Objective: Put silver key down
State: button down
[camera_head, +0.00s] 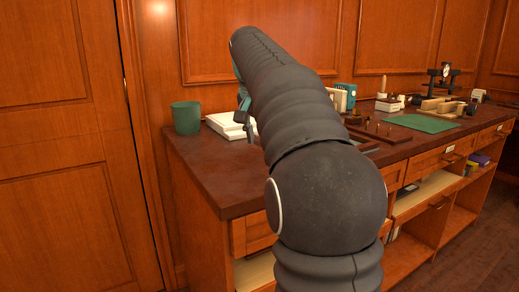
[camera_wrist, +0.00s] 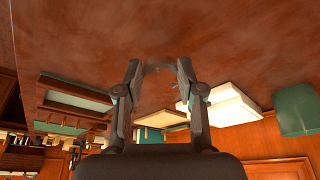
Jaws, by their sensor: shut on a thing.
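In the wrist view, my gripper (camera_wrist: 159,69) points at the brown counter top, with its two dark fingers apart on either side of a thin, faint greyish thing. I take this to be the silver key (camera_wrist: 157,69), but it is blurred and its outline is hard to make out. In the head view, my gripper (camera_head: 245,112) is mostly hidden behind my dark arm, over the left end of the counter (camera_head: 215,172). The key cannot be made out there. Whether the key touches the counter I cannot tell.
A green cup (camera_head: 186,118) stands at the counter's left back corner, next to a white stack (camera_head: 227,125) near my gripper. A dark framed tray (camera_wrist: 75,93), a green mat (camera_head: 422,123) and several small objects lie farther right. Bare counter lies at the front left.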

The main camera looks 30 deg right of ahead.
aim_at(259, 144)
jog(key=shift+f+b, duration=0.5)
jog(key=shift+f, duration=1.5)
jog(key=shift+f, duration=0.2)
jog(key=c, duration=0.7)
grip_release()
jog(key=shift+r, duration=0.1)
